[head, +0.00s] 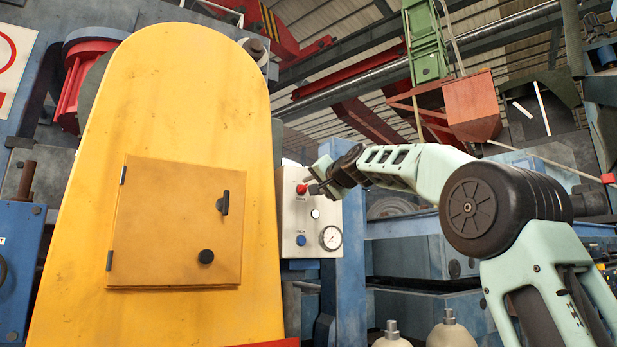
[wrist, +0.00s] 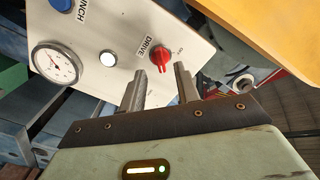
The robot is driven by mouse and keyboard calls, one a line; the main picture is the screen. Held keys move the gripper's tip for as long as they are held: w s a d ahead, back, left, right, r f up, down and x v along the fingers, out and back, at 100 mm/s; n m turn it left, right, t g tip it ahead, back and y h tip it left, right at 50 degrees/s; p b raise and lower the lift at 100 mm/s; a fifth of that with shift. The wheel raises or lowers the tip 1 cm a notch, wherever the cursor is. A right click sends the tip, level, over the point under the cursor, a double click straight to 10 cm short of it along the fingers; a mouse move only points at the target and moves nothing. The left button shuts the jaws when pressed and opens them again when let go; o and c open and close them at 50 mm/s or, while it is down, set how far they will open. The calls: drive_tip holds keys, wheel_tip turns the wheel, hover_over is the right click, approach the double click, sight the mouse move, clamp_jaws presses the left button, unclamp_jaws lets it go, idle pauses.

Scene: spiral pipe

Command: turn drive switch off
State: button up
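The drive switch is a red rotary knob (wrist: 160,56) on a light grey control panel (wrist: 110,28), with the label DRIVE beside it. It also shows in the head view as a red knob (head: 301,189) near the top of the panel (head: 299,265). Its ridge points down in the wrist view, towards my gripper; its on or off setting cannot be told. My gripper (wrist: 160,72) is open, with its two fingers apart and nothing held. The knob appears in line with the gap between the fingertips. In the head view my gripper (head: 315,186) is close beside the knob; contact cannot be told.
A white button (wrist: 108,58), a blue INCH button (head: 300,240) and a gauge (head: 331,238) share the panel. A large yellow guard (head: 180,90) with a door stands left of the panel. Blue machine framing (head: 353,270) is to the right.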

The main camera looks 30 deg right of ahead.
sight(305, 188)
drive_tip(key=shift+w+p, duration=0.75)
drive_tip(key=shift+w, duration=1)
clamp_jaws()
